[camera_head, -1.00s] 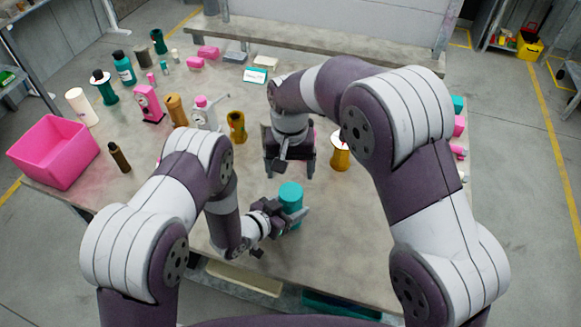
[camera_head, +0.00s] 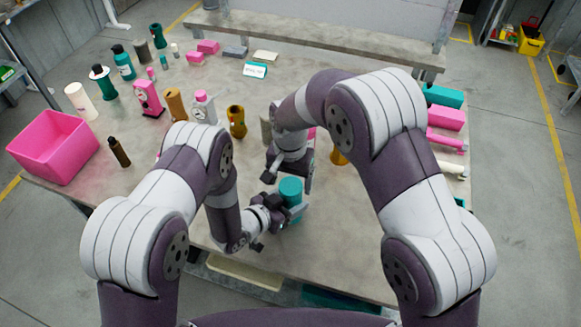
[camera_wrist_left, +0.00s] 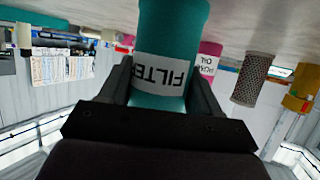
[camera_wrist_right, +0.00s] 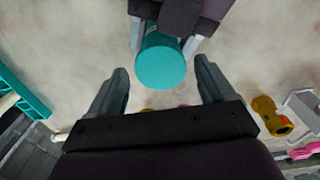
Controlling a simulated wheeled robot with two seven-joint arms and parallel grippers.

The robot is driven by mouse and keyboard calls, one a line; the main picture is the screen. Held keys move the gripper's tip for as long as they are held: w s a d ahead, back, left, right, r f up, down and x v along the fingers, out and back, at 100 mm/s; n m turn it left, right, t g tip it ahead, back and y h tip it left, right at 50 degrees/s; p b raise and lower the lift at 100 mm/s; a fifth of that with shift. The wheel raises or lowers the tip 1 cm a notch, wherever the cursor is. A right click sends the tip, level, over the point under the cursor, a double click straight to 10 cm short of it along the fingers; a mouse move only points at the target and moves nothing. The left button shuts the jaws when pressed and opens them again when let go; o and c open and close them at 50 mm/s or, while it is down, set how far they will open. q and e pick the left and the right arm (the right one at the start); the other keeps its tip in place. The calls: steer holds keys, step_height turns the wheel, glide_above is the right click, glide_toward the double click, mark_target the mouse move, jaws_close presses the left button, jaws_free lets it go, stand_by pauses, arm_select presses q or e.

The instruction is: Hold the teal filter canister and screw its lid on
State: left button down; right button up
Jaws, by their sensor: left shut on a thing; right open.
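The teal filter canister (camera_head: 291,191) stands upright near the table's front edge. Its white FILTER label (camera_wrist_left: 163,72) shows upside down in the left wrist view. My left gripper (camera_head: 283,212) is shut on the canister's side, with one finger on each side in the left wrist view. My right gripper (camera_wrist_right: 160,74) is open and empty, just above the canister. In the right wrist view the flat round teal top (camera_wrist_right: 161,66) lies between and beyond its fingertips. I cannot tell whether this top is the lid or the canister's own end.
A pink bin (camera_head: 55,148) and a brown bottle (camera_head: 119,152) stand at the left. A yellow-brown part (camera_head: 237,121) and a perforated grey cylinder (camera_wrist_left: 252,79) stand behind the canister. Teal (camera_head: 443,96) and pink blocks (camera_head: 446,118) lie at the right edge. The table's front left is clear.

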arm_select(q)
steer(key=shift+f, duration=0.1)
arm_select(e)
steer(key=shift+f, duration=0.9)
steer(key=c, duration=1.1)
steer(key=shift+o, duration=0.2)
steer(key=shift+m, duration=0.9)
steer(key=o, duration=1.2)
steer(key=shift+o, duration=0.2)
steer(key=shift+r, duration=0.15)
step_height(320, 180, up, 7)
steer(key=shift+r, duration=0.15)
arm_select(q)
steer(key=shift+c, duration=0.8)
jaws_free()
